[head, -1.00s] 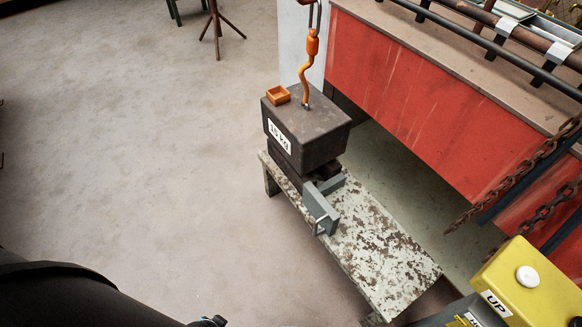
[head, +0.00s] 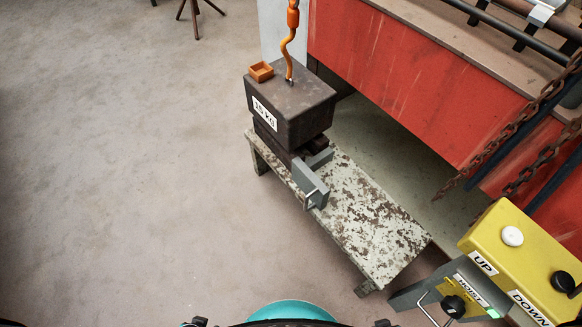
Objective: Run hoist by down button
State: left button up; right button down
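A yellow control box (head: 520,245) stands at the lower right. It has a white button (head: 512,236) beside the label UP and a black button (head: 563,281) beside the label DOWN. An orange hoist hook (head: 291,40) comes down from the top edge to the top of a dark weight (head: 290,105) marked 15 kg. The weight sits over dark blocks on a worn bench (head: 375,235). The upper hoist is out of frame. Neither gripper can be made out; only teal and black parts of my own body show at the bottom edge.
A grey bracket with a black knob (head: 453,305) is below the control box. A small orange tray (head: 261,71) sits on the weight. A grey clamp-like part (head: 311,183) is on the bench. Rusty chains (head: 510,135) hang before a red panel (head: 400,80). The left floor is clear.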

aim_at(562, 281)
jog(key=k+z, duration=0.1)
jog(key=z, duration=0.35)
jog(key=l+z, duration=0.1)
jog(key=z, duration=0.35)
jog(key=k+l+z, duration=0.15)
jog(key=z, duration=0.25)
jog(key=l+z, duration=0.1)
jog(key=z, duration=0.35)
